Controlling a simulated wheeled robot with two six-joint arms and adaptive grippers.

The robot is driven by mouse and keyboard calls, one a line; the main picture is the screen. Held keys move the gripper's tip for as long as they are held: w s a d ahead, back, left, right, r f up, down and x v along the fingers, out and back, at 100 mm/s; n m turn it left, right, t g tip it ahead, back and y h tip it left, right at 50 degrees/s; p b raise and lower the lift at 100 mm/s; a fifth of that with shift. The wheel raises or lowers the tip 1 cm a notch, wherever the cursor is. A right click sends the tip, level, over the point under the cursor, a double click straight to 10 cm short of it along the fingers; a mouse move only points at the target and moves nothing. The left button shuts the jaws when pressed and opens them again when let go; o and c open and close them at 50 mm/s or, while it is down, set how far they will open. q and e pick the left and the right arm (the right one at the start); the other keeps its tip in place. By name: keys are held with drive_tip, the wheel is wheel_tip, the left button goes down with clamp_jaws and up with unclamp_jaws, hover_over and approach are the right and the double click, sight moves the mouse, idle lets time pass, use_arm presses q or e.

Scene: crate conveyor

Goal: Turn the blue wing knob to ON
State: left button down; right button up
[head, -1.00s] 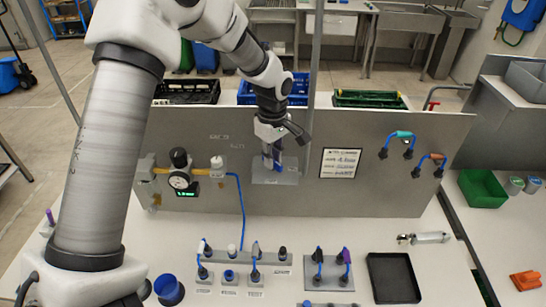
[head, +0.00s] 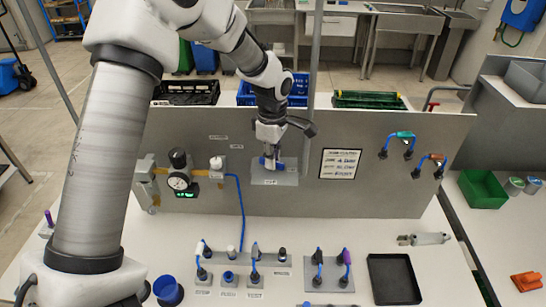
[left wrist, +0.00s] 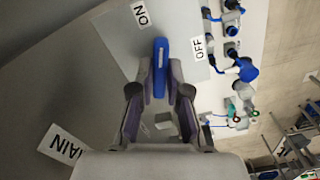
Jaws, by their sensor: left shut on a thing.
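The blue wing knob (left wrist: 161,66) sits on a grey plate (head: 288,179) on the upright panel. In the left wrist view, its upper end points between the ON label (left wrist: 140,14) and the OFF label (left wrist: 198,47), closer to ON. My left gripper (left wrist: 160,92) is shut on the knob, one finger on each side. In the head view, my left gripper (head: 271,158) is at the panel and hides much of the knob. My right gripper is not in view.
A gauge (head: 179,182) with a small green display is left of the knob. A sign (head: 340,163) hangs to its right. Hose plugs (head: 229,277), a black tray (head: 393,279) and a metal cylinder (head: 424,239) are on the white table below.

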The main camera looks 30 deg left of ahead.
use_arm(q)
drive_tip(key=shift+s+f, duration=0.15)
drive_tip(key=c, duration=1.1)
unclamp_jaws()
drive_tip(key=shift+c, duration=0.2)
drive_tip(key=shift+a, duration=0.2)
wheel_tip(320, 180, up, 12)
drive_tip(key=shift+o, duration=0.3)
